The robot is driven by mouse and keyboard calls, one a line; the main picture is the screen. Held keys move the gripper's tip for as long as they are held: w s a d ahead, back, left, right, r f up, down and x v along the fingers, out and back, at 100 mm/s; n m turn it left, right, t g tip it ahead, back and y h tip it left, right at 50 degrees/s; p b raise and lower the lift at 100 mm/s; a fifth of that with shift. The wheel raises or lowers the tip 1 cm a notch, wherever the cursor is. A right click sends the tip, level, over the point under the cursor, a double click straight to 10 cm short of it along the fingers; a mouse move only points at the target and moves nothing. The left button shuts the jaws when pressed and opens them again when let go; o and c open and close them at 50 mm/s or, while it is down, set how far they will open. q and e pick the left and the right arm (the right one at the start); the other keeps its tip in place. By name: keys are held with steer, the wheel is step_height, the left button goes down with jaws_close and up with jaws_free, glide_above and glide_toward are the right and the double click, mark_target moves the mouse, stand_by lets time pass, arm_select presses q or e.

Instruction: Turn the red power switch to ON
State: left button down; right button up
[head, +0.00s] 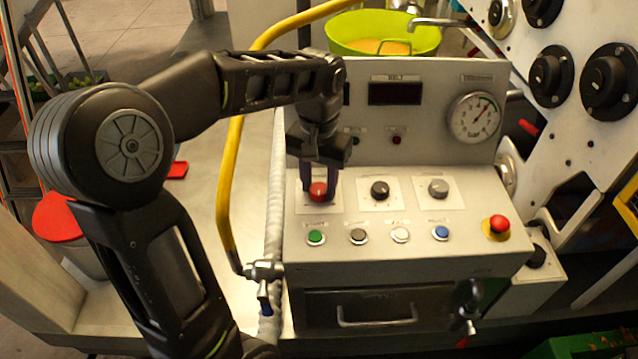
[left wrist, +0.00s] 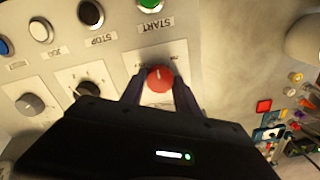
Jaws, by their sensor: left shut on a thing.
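The red power switch (head: 318,191) is a round red knob on a white plate at the left end of the control panel (head: 460,190). My left gripper (head: 319,184) reaches down over it from above, its two dark fingers on either side of the knob. In the left wrist view the red knob (left wrist: 160,78) sits between the fingertips, with a white pointer line on its face, and my left gripper (left wrist: 158,92) is shut on it. The plate's lettering is partly hidden by the fingers. My right gripper is not in view.
A black knob (head: 380,190) and a grey knob (head: 438,188) sit to the right. A row of buttons, with a green button (head: 316,237), lies below. A red emergency button (head: 497,224) is at the right. A yellow rail (head: 226,190) stands left of the panel.

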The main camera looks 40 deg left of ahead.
arm_select(q)
steer(key=m, duration=0.4)
steer(key=shift+m, duration=2.2)
steer(key=shift+r, duration=0.1)
steer(key=c, duration=0.9)
jaws_free()
